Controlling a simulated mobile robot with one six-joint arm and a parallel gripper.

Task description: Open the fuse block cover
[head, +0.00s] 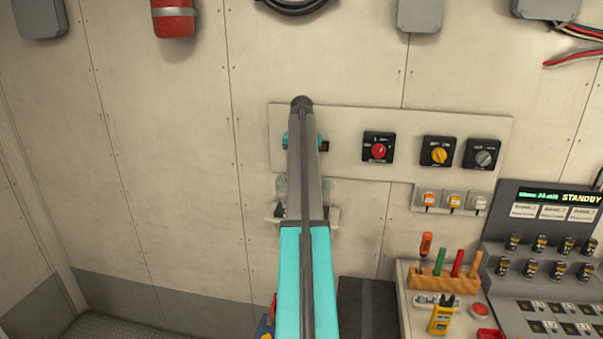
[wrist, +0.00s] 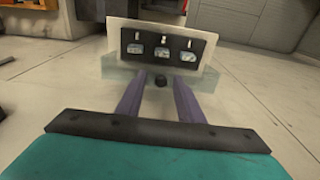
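The fuse block (wrist: 165,47) shows in the wrist view as a dark strip with three windowed fuses on a pale backing plate (wrist: 118,36). A translucent fuse block cover (wrist: 230,86) spans below and in front of it, with a small black knob (wrist: 160,82) at its middle. I cannot tell how far the cover is tilted. My gripper (wrist: 160,76) is open, with its two purple fingers on either side of the knob; contact is not clear. In the head view my arm hides most of the block, and pale translucent edges of the cover (head: 323,190) show beside it.
A wall panel holds a red-knob switch (head: 378,148), a yellow-knob switch (head: 439,152) and a grey-knob switch (head: 484,155) to the right. Below are small sockets (head: 453,201), a tool rack (head: 444,281) and a control console (head: 545,270).

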